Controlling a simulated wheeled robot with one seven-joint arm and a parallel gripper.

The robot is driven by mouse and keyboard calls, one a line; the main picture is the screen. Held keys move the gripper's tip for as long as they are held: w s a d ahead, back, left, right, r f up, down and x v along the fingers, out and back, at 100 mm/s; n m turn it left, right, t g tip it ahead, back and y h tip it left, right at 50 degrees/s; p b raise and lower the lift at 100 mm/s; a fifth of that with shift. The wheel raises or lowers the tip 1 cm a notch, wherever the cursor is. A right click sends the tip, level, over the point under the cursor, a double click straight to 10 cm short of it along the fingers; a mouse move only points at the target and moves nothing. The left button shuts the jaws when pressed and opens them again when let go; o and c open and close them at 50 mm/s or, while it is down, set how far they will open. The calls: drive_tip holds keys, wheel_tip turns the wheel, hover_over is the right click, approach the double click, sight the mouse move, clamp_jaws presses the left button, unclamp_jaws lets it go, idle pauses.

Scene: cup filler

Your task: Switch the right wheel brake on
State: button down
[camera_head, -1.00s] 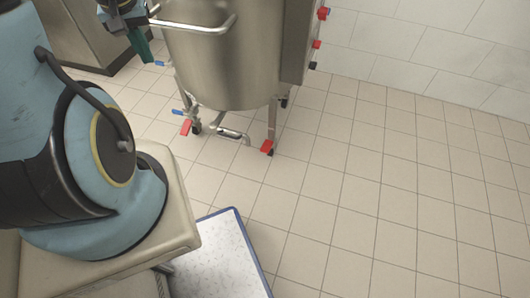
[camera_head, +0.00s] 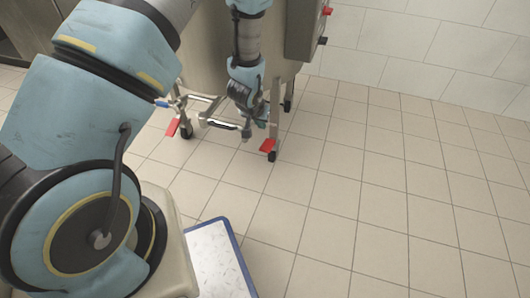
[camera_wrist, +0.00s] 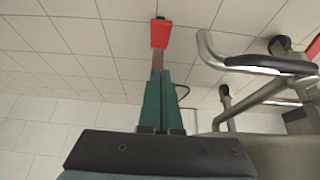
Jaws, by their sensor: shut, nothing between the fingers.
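The red right wheel brake pedal (camera_head: 267,145) is at the foot of the tank's right front leg, by a dark caster wheel (camera_head: 272,156). In the wrist view the red pedal (camera_wrist: 160,34) appears just beyond my fingertips, in line with them. My gripper (camera_head: 246,132) is low in front of the tank, just left of the leg and pedal in the head view. Its green fingers (camera_wrist: 158,72) are shut and empty. Whether they touch the brake is unclear. How far the pedal is pressed is also unclear.
The steel tank (camera_head: 205,65) stands behind my arm. A bent metal pipe (camera_head: 222,124) lies close left of my gripper. Another red pedal (camera_head: 172,128) is at the left leg. A blue-rimmed white tray (camera_head: 228,228) is in front. The tiled floor (camera_head: 360,190) to the right is clear.

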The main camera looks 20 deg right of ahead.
drive_tip(key=shift+d+f, duration=0.1)
drive_tip(key=shift+f, duration=0.15)
drive_tip(key=b, duration=0.3)
hover_over(267, 147)
drive_tip(key=f, duration=0.9)
drive_tip(key=shift+a+f, duration=0.1)
drive_tip(key=shift+a, duration=0.1)
drive_tip(key=shift+s+a+f+b, duration=0.2)
drive_tip(key=shift+f+b, duration=0.1)
drive_tip(key=shift+f, duration=0.25)
drive_tip(key=shift+s+a+f+b, duration=0.15)
drive_tip(key=shift+f+b, duration=0.15)
drive_tip(key=shift+f, duration=0.2)
drive_tip(key=shift+s+a+f, duration=0.1)
drive_tip(key=shift+s+f, duration=0.05)
drive_tip(key=shift+f, duration=0.4)
wheel_tip(267, 147, down, 7)
drive_tip(key=s+a+t+h+b, duration=0.1)
drive_tip(key=t+h+b, duration=0.1)
drive_tip(key=b, duration=0.1)
drive_tip(key=shift+s+a+f+b, duration=0.15)
drive_tip(key=shift+s+a+b, duration=0.05)
drive_tip(key=shift+s+b, duration=0.15)
drive_tip(key=shift+f, duration=0.2)
